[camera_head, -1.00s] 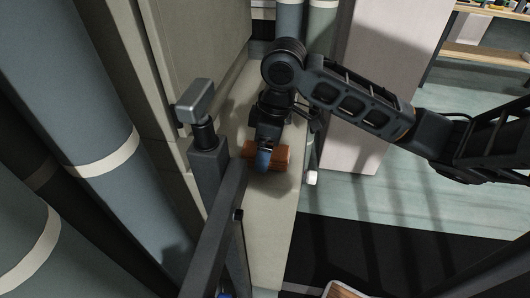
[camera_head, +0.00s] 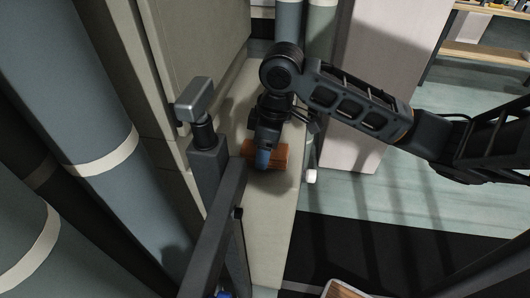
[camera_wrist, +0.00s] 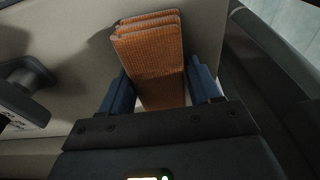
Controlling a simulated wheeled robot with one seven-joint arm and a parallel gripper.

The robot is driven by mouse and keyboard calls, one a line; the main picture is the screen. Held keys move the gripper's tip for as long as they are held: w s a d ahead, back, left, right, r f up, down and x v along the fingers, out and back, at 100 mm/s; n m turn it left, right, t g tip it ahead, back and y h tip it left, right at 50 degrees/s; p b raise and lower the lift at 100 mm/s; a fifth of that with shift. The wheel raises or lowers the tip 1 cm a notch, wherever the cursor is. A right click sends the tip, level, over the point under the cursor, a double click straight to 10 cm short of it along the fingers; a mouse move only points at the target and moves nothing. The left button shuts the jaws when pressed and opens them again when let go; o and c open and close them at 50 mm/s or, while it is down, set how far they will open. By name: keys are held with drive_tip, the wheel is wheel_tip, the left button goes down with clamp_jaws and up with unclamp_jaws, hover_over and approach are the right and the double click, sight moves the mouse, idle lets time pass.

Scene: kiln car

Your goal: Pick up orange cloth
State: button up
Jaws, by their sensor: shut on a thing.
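The orange cloth (camera_head: 279,153) is a folded, ribbed stack in the head view, on or just above the pale ledge (camera_head: 270,215). In the wrist view the cloth (camera_wrist: 150,55) extends out between the two blue fingers. My gripper (camera_head: 263,160) points down over the cloth and is shut on it. In the wrist view my gripper (camera_wrist: 160,88) has one finger on each side of the cloth. The cloth's near end is hidden by the gripper body. I cannot tell whether the cloth still touches the ledge.
A grey post with a box-shaped head (camera_head: 195,100) and a dark rail (camera_head: 215,240) stand close left of the gripper. A beige wall panel (camera_head: 190,40) rises behind. Large blue-grey pipes (camera_head: 85,110) fill the left. Open floor (camera_head: 400,220) lies to the right.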

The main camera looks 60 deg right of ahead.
drive_tip(key=shift+r, duration=0.15)
drive_tip(key=shift+r, duration=0.6)
wheel_tip(320, 180, up, 3)
drive_tip(key=shift+d+f, duration=0.1)
drive_tip(key=d+r, duration=0.3)
drive_tip(key=d, duration=0.2)
drive_tip(key=w+d+r+b, duration=0.1)
drive_tip(key=d+r, duration=0.2)
drive_tip(key=d, duration=0.3)
drive_tip(key=shift+d+r+b, duration=0.25)
drive_tip(key=shift+r+b, duration=0.05)
drive_tip(key=shift+r, duration=0.1)
drive_tip(key=o, duration=0.5)
drive_tip(key=shift+c, duration=0.2)
drive_tip(key=c, duration=0.3)
drive_tip(key=shift+c, duration=0.2)
